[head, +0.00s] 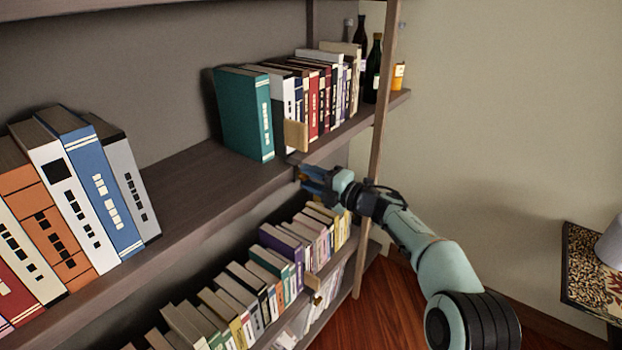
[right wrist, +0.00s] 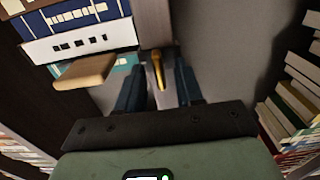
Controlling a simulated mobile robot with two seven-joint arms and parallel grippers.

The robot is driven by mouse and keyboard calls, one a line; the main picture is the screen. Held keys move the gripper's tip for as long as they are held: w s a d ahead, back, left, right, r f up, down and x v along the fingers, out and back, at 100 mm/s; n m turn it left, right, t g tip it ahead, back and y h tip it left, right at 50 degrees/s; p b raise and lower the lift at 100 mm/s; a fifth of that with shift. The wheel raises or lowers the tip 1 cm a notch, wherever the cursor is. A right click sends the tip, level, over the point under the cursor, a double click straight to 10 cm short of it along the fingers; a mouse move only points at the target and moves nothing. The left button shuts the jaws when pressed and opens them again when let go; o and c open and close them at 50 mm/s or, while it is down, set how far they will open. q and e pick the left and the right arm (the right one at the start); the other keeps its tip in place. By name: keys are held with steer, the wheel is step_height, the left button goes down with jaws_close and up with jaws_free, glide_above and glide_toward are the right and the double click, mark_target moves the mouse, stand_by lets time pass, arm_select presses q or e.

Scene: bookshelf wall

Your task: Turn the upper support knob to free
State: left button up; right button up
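The upper support knob (right wrist: 158,70) is a small brass-coloured lever under the shelf board in the right wrist view. It lies between the two dark blue fingers of my right gripper (right wrist: 157,85), with a gap showing on each side. The gripper is open and does not appear to grip the knob. In the head view my right gripper (head: 318,178) is just below the middle shelf's front edge and hides the knob. A light wooden support plate (head: 296,135) stands against the books above; it also shows in the right wrist view (right wrist: 85,72). My left gripper is not in view.
The middle shelf (head: 190,190) has a bare stretch between two book groups. A teal book (head: 245,115) stands beside the wooden plate. Several books (head: 285,245) fill the shelf below, with another wooden plate (head: 316,280). A shelf post (head: 378,120) rises close to my right arm.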

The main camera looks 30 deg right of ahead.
steer(key=v, duration=1.3)
steer(key=shift+s+b, duration=0.2)
steer(key=shift+b, duration=0.1)
